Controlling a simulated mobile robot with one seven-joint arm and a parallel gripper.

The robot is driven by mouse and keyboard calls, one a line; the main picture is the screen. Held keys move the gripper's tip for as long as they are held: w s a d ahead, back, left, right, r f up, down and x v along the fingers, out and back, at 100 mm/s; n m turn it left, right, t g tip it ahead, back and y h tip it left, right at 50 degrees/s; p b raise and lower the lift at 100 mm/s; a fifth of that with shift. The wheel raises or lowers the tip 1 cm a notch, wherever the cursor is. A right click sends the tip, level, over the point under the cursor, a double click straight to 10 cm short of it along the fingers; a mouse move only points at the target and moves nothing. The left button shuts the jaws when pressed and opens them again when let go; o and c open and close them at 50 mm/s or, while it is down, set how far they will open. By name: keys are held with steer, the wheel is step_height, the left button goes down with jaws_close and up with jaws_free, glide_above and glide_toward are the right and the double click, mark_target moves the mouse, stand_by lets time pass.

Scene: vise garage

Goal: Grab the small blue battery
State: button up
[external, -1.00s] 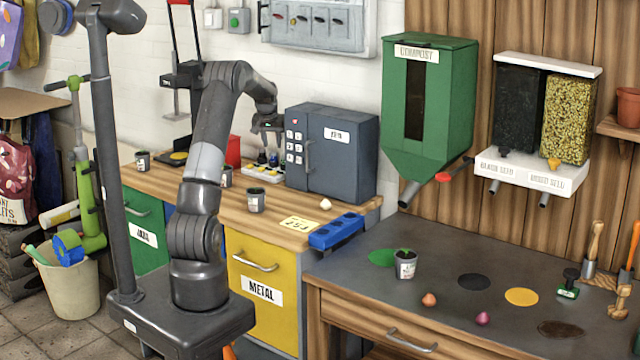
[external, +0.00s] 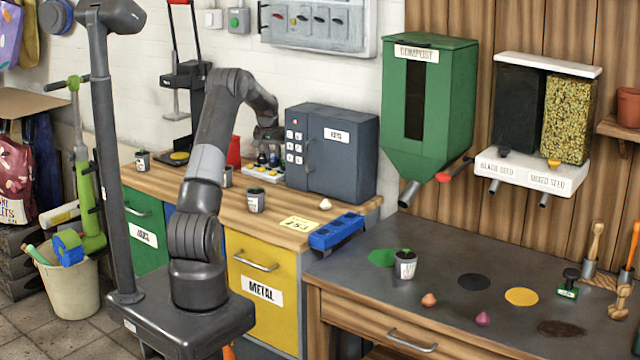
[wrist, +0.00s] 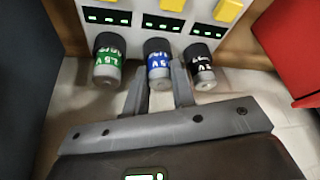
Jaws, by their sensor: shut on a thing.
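The small blue battery (wrist: 159,66) is grey with a blue label and a dark end, and stands in the middle of a row in the wrist view. My gripper (wrist: 160,82) has one finger on each side of it and is shut on it. A green-labelled battery (wrist: 108,62) is to its left and a black-labelled battery (wrist: 200,66) to its right. In the external view my gripper (external: 268,156) is down at the white battery charger (external: 256,176) on the wooden counter. The battery is too small to make out there.
A grey key cabinet (external: 345,165) stands close to the right of the charger. A red object (external: 233,151) is behind it to the left, also in the wrist view.

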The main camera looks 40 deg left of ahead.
jaws_close()
steer(key=shift+r, duration=0.1)
